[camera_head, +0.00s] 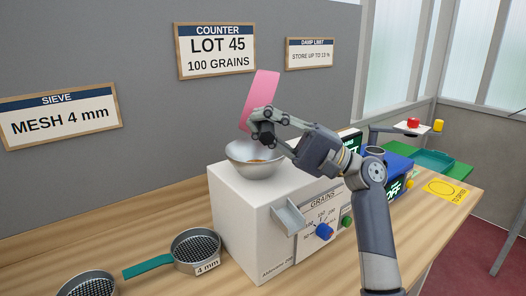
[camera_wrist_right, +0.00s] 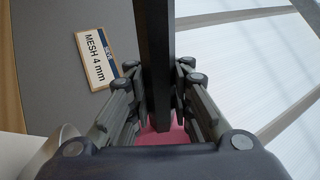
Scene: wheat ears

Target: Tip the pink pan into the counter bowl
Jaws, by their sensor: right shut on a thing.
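The pink pan (camera_head: 261,95) is tilted steeply, almost on edge, above the counter bowl. My right gripper (camera_head: 262,133) is shut on the pan, at the rim side of the bowl. In the right wrist view a dark bar runs between the fingers (camera_wrist_right: 160,100), with a bit of the pink pan (camera_wrist_right: 162,136) below it. The counter bowl (camera_head: 238,152) is a metal bowl on top of the white grain counter (camera_head: 237,201). Some orange-brown grain shows inside the bowl. The pan's inner face and any contents cannot be made out. My left gripper is out of view.
A blue device (camera_head: 396,163), a yellow card (camera_head: 445,190) and a green tray (camera_head: 434,160) are at the right. A grey wall (camera_head: 130,60) stands behind.

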